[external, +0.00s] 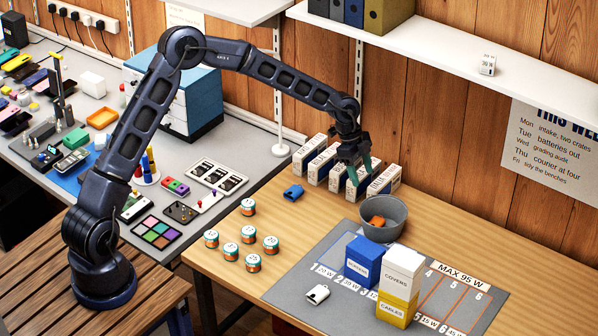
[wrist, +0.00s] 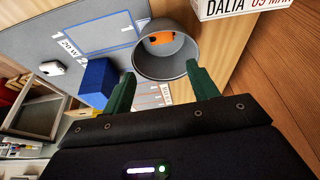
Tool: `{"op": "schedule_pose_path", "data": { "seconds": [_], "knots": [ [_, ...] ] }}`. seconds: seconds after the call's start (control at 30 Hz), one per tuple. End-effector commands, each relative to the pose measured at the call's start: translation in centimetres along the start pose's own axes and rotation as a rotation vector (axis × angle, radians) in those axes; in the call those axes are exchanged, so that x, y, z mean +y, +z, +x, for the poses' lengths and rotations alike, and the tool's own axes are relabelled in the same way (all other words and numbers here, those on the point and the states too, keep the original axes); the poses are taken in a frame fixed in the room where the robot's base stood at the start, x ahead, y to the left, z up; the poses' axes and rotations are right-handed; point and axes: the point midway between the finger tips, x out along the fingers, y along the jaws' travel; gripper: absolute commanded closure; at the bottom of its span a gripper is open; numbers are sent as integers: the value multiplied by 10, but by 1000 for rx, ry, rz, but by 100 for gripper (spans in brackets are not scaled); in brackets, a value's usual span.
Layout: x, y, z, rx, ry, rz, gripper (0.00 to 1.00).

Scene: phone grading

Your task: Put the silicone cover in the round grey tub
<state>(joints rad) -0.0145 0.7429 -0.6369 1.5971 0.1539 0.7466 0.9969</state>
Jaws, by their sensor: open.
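The round grey tub (external: 389,228) stands upright on the wooden table, at the corner of the grey mat. An orange piece (external: 377,221), which looks like the silicone cover, lies inside it; the tub wall hides part of it. The wrist view also shows the tub (wrist: 172,66) with the orange piece (wrist: 160,38) in it. My gripper (external: 362,178) is open, with nothing between its green fingers. It is above and just behind the tub, near the white boxes. In the wrist view the fingers (wrist: 160,74) point towards the tub.
A row of white labelled boxes (external: 387,180) stands close by my gripper. A blue box (external: 362,262) and a white-and-yellow stack (external: 401,278) stand in front of the tub. A small blue item (external: 293,192) and several round tins (external: 248,207) lie left. The front mat is partly clear.

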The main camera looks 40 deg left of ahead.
Motion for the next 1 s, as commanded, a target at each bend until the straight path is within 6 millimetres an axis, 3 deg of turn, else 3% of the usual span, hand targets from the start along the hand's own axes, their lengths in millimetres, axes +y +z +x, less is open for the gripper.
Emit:
{"op": "schedule_pose_path", "data": {
  "seconds": [0.57,1.0],
  "knots": [
    [78,68,-158,-179,-164,-288,41],
    [167,131,-265,-234,-315,-585,41]
  ]
}}
